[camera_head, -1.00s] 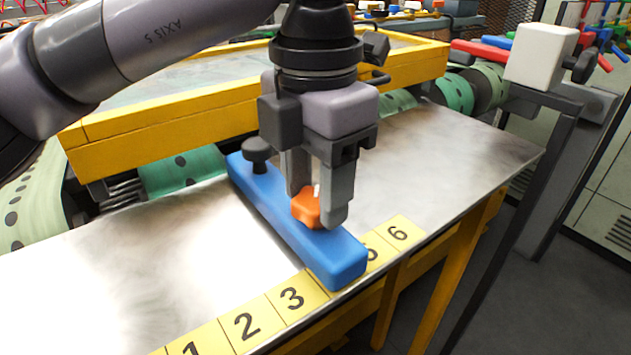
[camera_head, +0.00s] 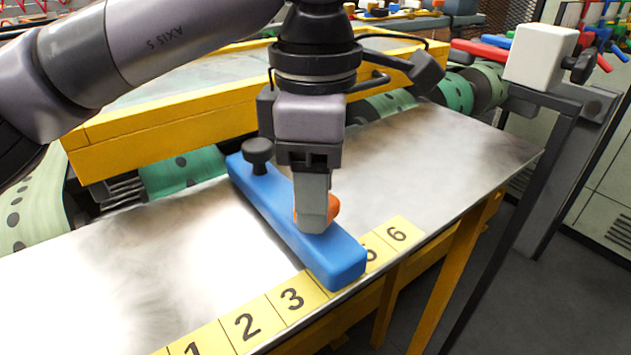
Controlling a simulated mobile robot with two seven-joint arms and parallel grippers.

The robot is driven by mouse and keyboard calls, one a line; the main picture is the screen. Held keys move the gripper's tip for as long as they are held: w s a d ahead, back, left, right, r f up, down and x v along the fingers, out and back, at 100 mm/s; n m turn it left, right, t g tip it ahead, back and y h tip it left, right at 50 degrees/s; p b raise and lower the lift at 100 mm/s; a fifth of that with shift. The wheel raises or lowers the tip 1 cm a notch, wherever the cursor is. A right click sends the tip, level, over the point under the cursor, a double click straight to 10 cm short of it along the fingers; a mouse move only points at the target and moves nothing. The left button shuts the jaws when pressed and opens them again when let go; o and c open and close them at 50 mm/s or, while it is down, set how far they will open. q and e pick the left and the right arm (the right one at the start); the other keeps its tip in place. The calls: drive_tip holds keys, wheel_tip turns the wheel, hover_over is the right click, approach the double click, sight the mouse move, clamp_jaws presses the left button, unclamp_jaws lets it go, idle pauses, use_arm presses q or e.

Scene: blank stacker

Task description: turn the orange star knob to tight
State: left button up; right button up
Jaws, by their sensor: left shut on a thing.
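The orange star knob (camera_head: 333,208) sits on top of the blue bar (camera_head: 335,262), toward the bar's near end. My left gripper (camera_head: 315,215) comes down from above and is shut on the knob. The far finger is hidden behind the near one. The blue bar lies across the metal table (camera_head: 450,165), with a black knob (camera_head: 258,152) at its far end. No tight mark is visible. My right gripper is not in view.
Yellow number tiles (camera_head: 245,325) run along the table's front edge, and the bar's near end covers part of the row. A yellow frame (camera_head: 170,125) and green rollers stand behind. A white block (camera_head: 540,55) stands at the right. The table right of the bar is clear.

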use_arm(q)
drive_tip(key=shift+r+m, duration=0.1)
drive_tip(key=shift+m, duration=0.3)
drive_tip(key=o, duration=1.1)
drive_tip(key=shift+c, duration=0.2)
drive_tip(key=shift+r, duration=3.55)
